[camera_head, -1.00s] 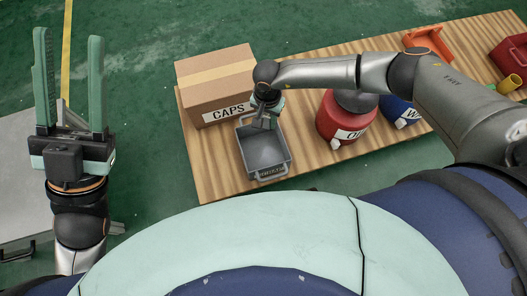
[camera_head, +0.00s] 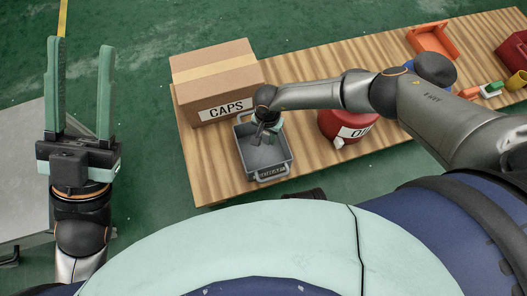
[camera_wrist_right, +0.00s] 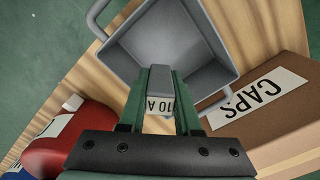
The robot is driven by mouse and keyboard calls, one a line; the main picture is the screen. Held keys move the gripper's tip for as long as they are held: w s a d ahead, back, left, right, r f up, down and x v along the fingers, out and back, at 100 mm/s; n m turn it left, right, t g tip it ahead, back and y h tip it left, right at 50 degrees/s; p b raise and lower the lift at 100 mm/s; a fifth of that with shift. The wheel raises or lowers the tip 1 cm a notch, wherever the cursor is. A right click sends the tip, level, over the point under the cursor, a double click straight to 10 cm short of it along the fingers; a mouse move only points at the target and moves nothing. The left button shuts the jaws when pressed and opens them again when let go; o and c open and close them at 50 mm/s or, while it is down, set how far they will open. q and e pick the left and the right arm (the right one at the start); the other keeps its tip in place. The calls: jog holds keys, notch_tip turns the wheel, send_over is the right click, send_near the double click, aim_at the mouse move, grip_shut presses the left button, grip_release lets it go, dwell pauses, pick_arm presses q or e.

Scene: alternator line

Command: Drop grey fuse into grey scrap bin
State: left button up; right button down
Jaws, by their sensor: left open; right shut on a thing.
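The grey scrap bin (camera_head: 266,159) is an open tray with handles, standing on the wooden table; its inside (camera_wrist_right: 150,32) shows in the right wrist view and the visible floor looks empty. My right gripper (camera_head: 268,128) is over the bin's far part in the head view. In the right wrist view its green fingers (camera_wrist_right: 160,82) are shut on the grey fuse (camera_wrist_right: 159,79), whose white label partly reads "10 A". The fuse's height above the bin floor is hard to tell. My left gripper (camera_head: 80,48) is open and empty, pointing up at the far left, away from the table.
A cardboard box marked CAPS (camera_head: 215,80) stands just behind the bin. A red container (camera_head: 347,125) is to its right, partly under my right arm. An orange tray (camera_head: 432,40) and other items lie farther right. Bare wood (camera_head: 215,165) lies left of the bin.

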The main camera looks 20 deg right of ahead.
jog(key=c, duration=0.5)
grip_release()
notch_tip(320, 180, up, 12)
jog(key=p, duration=0.6)
jog(key=shift+f, duration=0.1)
pick_arm(q)
notch_tip(320, 180, up, 7)
jog(key=shift+a+f+t, duration=0.2)
jog(key=shift+a+t, duration=0.2)
jog(key=shift+a, duration=0.05)
pick_arm(e)
jog(key=shift+r, duration=0.35)
pick_arm(q)
jog(key=shift+s+d+f, duration=0.1)
jog(key=shift+s+f, duration=0.05)
jog(key=shift+f, duration=0.1)
